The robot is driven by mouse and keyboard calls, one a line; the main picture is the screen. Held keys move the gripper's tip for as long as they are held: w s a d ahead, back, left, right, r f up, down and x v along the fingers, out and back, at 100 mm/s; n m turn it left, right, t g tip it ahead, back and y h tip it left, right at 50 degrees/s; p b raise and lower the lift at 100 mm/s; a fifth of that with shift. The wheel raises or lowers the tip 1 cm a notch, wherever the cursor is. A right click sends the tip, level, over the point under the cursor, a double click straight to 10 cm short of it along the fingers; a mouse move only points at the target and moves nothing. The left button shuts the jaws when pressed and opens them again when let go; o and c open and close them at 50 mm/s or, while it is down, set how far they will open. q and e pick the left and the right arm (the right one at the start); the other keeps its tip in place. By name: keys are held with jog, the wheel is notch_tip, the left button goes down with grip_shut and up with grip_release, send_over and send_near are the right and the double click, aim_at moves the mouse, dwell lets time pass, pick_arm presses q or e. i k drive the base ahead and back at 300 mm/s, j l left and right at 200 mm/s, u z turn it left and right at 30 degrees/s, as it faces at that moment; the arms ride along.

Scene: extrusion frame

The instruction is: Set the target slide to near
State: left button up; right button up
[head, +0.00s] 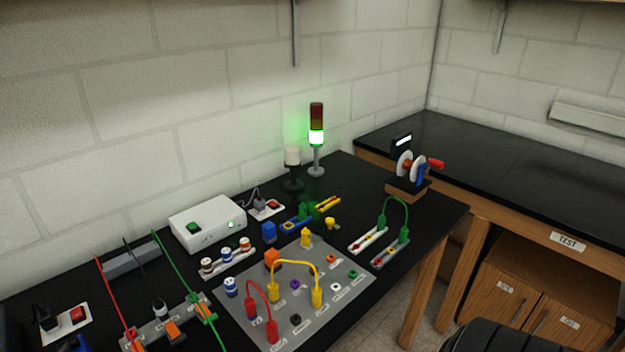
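I cannot pick out a thing plainly marked as the target slide. A grey strip (155,335) at the lower left carries orange blocks and a black knob, with a red lead and a green lead rising from it. Two white strips with coloured sockets, a rear one (366,239) and a front one (391,252), lie at the right of the bench, joined by a green lead (398,198). No near or far marking is readable.
A grey panel (345,294) with red and yellow leads fills the bench's front middle. A white box (207,224), a lit green signal tower (316,138) and a red-handled wheel device (408,169) stand behind. A second black-topped bench (480,165) is largely bare.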

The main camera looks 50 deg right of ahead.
aim_at(326, 232)
jog(key=z, duration=1.55)
jog(key=i+l+u, duration=0.35)
jog(key=l, duration=0.4)
jog(key=i, duration=0.1)
